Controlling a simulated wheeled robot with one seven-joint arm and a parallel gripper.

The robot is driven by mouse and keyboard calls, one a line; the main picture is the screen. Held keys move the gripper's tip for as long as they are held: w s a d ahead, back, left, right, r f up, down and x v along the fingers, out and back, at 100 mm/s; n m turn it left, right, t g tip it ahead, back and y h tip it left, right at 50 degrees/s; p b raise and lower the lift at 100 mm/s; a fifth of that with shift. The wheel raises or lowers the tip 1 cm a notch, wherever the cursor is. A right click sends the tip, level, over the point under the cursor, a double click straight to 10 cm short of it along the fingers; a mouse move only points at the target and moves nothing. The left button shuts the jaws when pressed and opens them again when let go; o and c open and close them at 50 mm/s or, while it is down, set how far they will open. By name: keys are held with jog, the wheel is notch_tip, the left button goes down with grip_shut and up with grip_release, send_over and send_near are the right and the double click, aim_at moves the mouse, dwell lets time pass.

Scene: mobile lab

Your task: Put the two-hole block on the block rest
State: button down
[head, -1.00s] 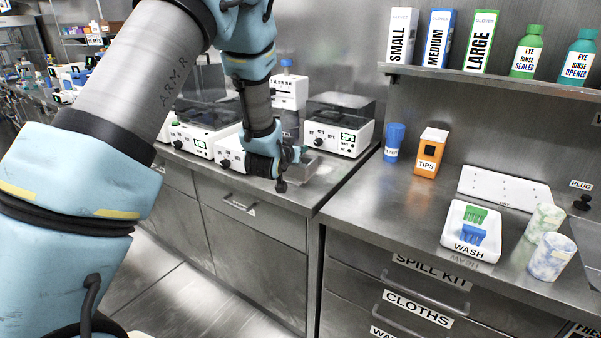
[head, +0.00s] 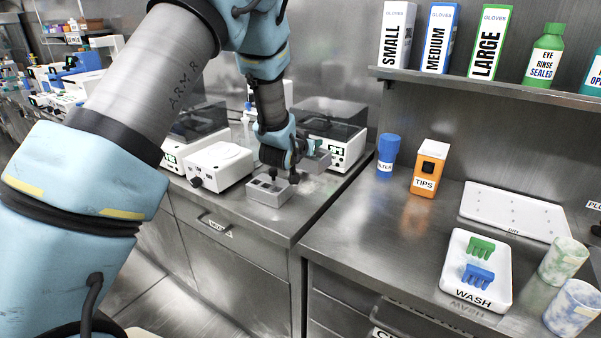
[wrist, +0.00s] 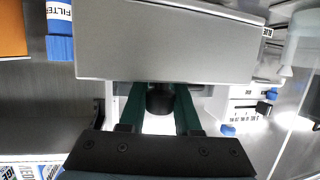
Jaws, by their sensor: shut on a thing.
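My gripper (head: 302,152) is above the back right part of the left counter. In the wrist view its green fingers (wrist: 160,98) are shut at the near edge of a plain grey block (wrist: 165,42). This held block also shows beyond the fingers in the head view (head: 318,161). Its holes are not visible, so I cannot tell their number. A second grey block-shaped piece (head: 270,192) with dark openings on top sits on the counter, to the lower left of my gripper. I cannot tell for sure whether it is the block rest.
A blue filter bottle (head: 388,150), an orange tips box (head: 427,180) and a white wash tray (head: 460,285) are on the right counter. Its middle is clear.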

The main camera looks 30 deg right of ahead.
jog(key=shift+f+p, duration=0.85)
jog(key=shift+f, duration=2.85)
jog(key=shift+f, duration=0.2)
jog(key=c, duration=0.6)
grip_release()
jog(key=shift+r, duration=0.15)
